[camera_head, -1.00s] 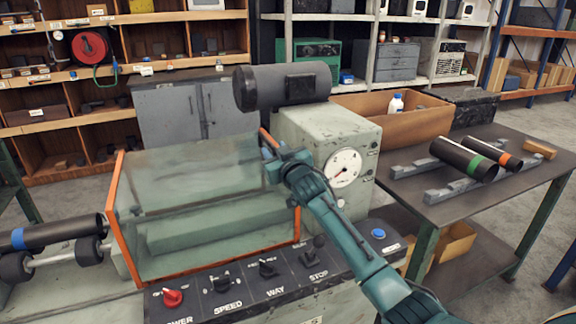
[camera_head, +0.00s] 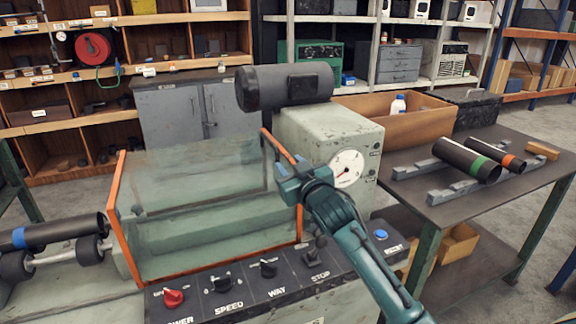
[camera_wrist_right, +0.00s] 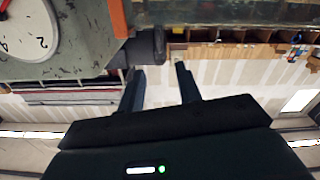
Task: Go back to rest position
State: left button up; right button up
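My right gripper (camera_head: 284,166) is in front of the glass guard's right end, above the machine's control panel. The teal arm behind it comes up from the bottom right. In the right wrist view the two fingers (camera_wrist_right: 160,82) stand apart with nothing between them, so it is open and empty. The wrist camera sees the dial at its upper left. My left gripper is not in view.
The machine has an orange-edged glass guard (camera_head: 205,215), a dial (camera_head: 346,168) and a knob panel (camera_head: 225,290) close to my right arm. A blue-banded pipe (camera_head: 50,232) lies on rollers at left. Two banded pipes (camera_head: 465,160) rest on the right table (camera_head: 500,185).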

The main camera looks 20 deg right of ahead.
jog(key=shift+f, duration=0.1)
jog(key=s+a+f+g, duration=0.1)
jog(key=s+f, duration=0.3)
jog(key=f, duration=0.2)
jog(key=s+a+f+g+y, duration=0.1)
jog(key=s+a+f, duration=0.1)
jog(key=s+f, duration=0.2)
jog(key=s+a+f+g, duration=0.1)
jog(key=s+a+f, duration=0.1)
jog(key=s+f, duration=0.3)
notch_tip(320, 180, down, 4)
jog(key=shift+a+r+n+g+y, duration=0.2)
jog(key=shift+n+g+y, duration=0.1)
jog(key=shift+n, duration=0.1)
jog(key=s+a+f+g, duration=0.1)
jog(key=s+f, duration=0.2)
jog(key=s, duration=0.4)
jog(key=s+a+f+g, duration=0.1)
jog(key=s+a+f, duration=0.1)
jog(key=s+f, duration=0.2)
jog(key=s+a+f+g+y, duration=0.1)
jog(key=s+f, duration=0.3)
jog(key=s, duration=0.6)
jog(key=shift+s+a+g, duration=0.2)
jog(key=shift+g, duration=0.2)
